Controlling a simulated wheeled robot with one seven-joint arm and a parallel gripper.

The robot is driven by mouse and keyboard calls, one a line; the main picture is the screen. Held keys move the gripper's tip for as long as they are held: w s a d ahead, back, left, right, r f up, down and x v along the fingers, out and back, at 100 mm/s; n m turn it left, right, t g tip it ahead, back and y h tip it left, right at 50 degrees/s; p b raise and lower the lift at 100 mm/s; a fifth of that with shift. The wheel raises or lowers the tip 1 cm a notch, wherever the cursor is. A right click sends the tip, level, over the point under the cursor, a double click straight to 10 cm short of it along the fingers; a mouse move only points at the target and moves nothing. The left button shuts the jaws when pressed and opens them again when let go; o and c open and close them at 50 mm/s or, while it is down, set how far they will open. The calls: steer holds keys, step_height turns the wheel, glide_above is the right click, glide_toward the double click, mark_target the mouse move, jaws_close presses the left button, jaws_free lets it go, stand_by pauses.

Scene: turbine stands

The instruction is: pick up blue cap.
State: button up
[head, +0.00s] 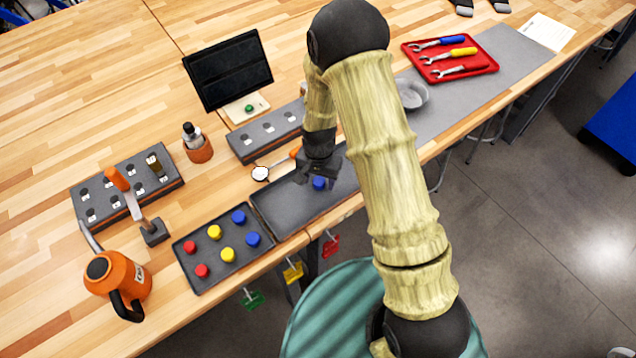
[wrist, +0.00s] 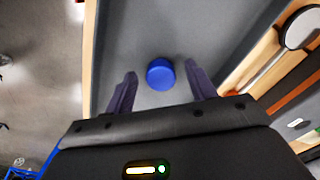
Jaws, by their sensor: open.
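A blue cap (head: 319,184) sits on the grey tray (head: 283,220) near the table's front edge, below my gripper (head: 318,176). In the wrist view the blue cap (wrist: 160,74) lies ahead of and between the two dark fingertips (wrist: 161,72), with a gap on each side. My gripper is open and empty. In the head view my arm and fingers partly cover the tray's right part. Two more blue caps, one (head: 238,217) and another (head: 252,239), stand in the left tray among red and yellow caps.
The left tray (head: 200,284) adjoins the grey tray. A round white-faced tool (head: 260,174) lies behind it, and a holed block (head: 262,138) stands farther back.

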mark_target(319, 182)
jaws_close()
step_height(319, 182, up, 10)
steer(key=b, duration=0.2)
stand_by(0.6)
stand_by(0.4)
